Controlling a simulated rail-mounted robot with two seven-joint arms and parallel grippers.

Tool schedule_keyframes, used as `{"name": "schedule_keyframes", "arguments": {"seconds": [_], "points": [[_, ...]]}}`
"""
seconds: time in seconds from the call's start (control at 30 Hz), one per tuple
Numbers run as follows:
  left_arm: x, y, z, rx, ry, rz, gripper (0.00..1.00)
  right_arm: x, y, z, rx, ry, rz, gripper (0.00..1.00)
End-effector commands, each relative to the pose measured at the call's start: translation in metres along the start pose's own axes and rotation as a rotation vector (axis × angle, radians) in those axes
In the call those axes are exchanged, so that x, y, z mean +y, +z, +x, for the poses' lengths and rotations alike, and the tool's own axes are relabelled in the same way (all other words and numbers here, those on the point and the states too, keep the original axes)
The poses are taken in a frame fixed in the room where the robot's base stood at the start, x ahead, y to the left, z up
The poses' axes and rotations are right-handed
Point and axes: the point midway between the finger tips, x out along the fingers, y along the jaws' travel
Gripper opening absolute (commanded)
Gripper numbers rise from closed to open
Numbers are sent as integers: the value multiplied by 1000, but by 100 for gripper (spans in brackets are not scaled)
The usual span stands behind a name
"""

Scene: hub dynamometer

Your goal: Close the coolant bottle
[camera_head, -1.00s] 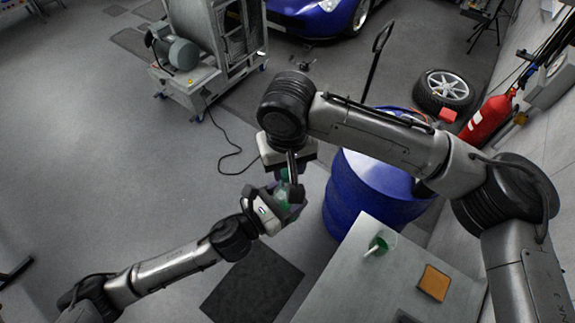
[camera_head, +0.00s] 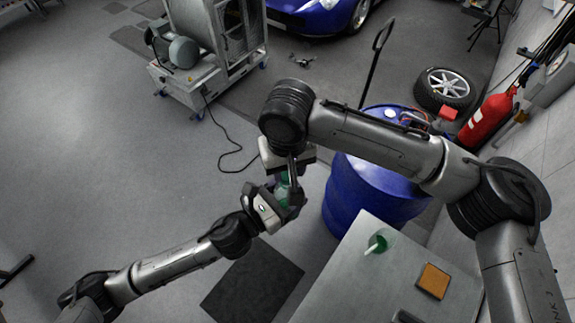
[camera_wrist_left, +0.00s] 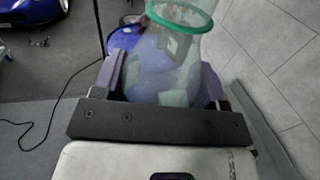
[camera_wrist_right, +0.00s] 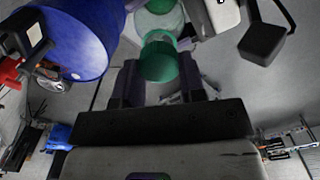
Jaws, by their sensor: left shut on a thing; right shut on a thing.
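A translucent bottle with a green tint (camera_wrist_left: 165,75) stands between the fingers of my left gripper (camera_wrist_left: 170,85), which is shut on its body. A green ring (camera_wrist_left: 180,20) shows at its upper end. In the head view the bottle (camera_head: 283,192) is mostly hidden by my two grippers. My right gripper (camera_wrist_right: 160,75) comes from above and is shut on a green cap (camera_wrist_right: 159,62). The cap is close to the bottle (camera_wrist_right: 158,18) in the right wrist view. I cannot tell whether the cap touches the neck or is seated on it.
A blue drum (camera_head: 365,190) stands just right of the grippers. A grey table (camera_head: 375,290) at the lower right bears a green cup-like item (camera_head: 381,241) and an orange pad (camera_head: 433,281). A dark mat (camera_head: 252,283) lies on the floor.

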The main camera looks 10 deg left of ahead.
Motion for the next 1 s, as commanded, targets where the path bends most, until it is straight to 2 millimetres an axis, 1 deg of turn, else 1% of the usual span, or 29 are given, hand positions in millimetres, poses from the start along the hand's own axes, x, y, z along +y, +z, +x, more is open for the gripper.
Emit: {"name": "schedule_keyframes", "arguments": {"seconds": [0.67,0.7,0.77,0.87,0.97,1.0], "points": [[0,0,0,-1,0,0,24,0,0,11,-1,0,0,16],[0,0,0,-1,0,0,0,0,0,11,0,0,0,16],[0,0,0,0,0,0,0,0,0,11,0,0,8,16],[0,0,0,0,0,0,0,0,0,12,-1,-1,90,16],[0,0,0,0,0,0,0,1,0,12,-2,-2,270,16],[0,0,0,0,0,0,0,1,1,12,-2,-2,354,16]]}}
